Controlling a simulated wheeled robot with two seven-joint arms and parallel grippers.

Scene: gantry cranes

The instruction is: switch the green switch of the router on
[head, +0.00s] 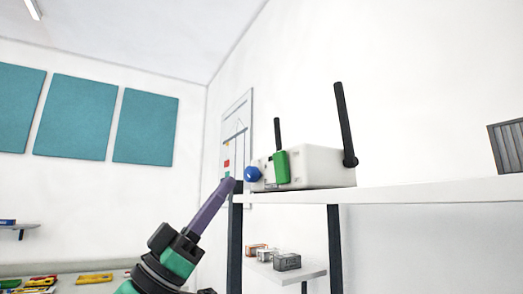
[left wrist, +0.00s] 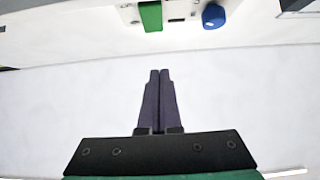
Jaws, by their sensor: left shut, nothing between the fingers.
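The white router (head: 322,167) stands on a white shelf, with two black antennas upright. Its green switch (head: 282,167) is on the side facing me, beside a round blue knob (head: 253,174). In the left wrist view the green switch (left wrist: 150,15) and the blue knob (left wrist: 213,16) show at the top edge. My left gripper (head: 228,184) is shut and empty, its purple fingers together. In the head view its tips appear just left of and below the knob; in the left wrist view the fingertips (left wrist: 159,72) are apart from the switch. My right gripper is not in view.
The white shelf (head: 420,191) has dark posts and runs to the right. A lower shelf (head: 290,272) holds several small boxes. A dark ribbed box (head: 507,146) stands at the far right. Teal panels (head: 75,117) hang on the back wall.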

